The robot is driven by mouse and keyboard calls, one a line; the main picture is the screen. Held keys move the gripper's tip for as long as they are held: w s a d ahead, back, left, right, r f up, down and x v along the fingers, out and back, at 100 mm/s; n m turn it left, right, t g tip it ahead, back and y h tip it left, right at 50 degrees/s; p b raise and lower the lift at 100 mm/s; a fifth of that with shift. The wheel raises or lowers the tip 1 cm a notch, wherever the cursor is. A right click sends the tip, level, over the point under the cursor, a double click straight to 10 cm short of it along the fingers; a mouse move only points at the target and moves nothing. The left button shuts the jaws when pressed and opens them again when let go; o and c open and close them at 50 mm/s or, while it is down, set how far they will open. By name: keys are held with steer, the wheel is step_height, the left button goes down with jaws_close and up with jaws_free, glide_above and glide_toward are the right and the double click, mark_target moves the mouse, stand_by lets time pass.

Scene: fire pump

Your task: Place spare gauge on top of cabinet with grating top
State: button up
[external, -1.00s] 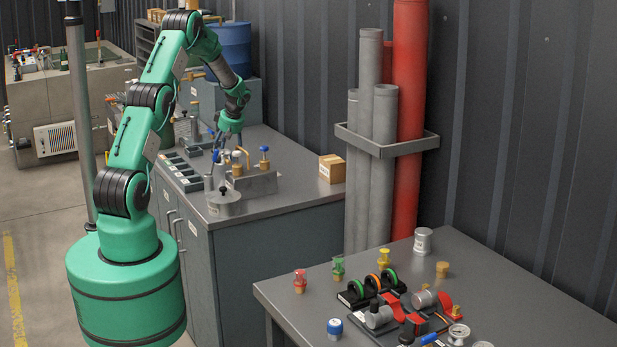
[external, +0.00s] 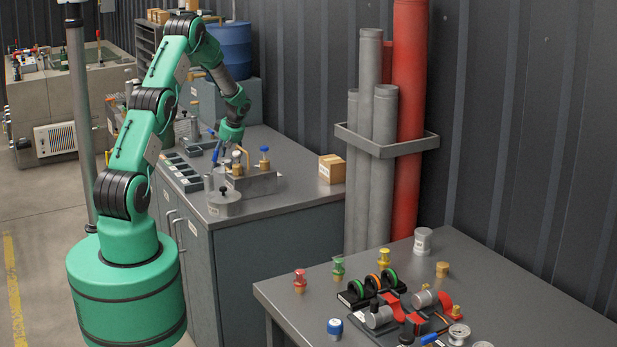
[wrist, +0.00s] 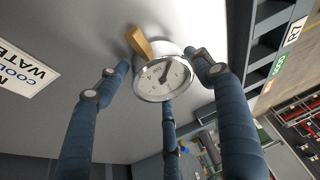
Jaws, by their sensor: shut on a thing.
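The spare gauge (wrist: 163,78) has a round white dial, a metal rim and a brass-coloured stem. In the wrist view it sits between the blue fingers of my gripper (wrist: 160,85), which is shut on it. I cannot make out a grating top on any cabinet. A blue-grey cabinet (external: 250,100) stands behind the worktop.
A metal holder (external: 258,186) with valve fittings, a round grey canister (external: 224,203) and a compartment tray (external: 181,172) are near my gripper. A cardboard box (external: 331,168) stands at the right. The front right table (external: 550,290) carries several parts. The worktop's right side is mostly clear.

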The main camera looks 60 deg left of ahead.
steer(key=o, duration=1.4)
steer(key=shift+f, duration=0.1)
steer(key=shift+c, duration=0.2)
steer(key=p+v, duration=0.2)
steer(key=v, duration=1)
steer(key=shift+d, duration=0.1)
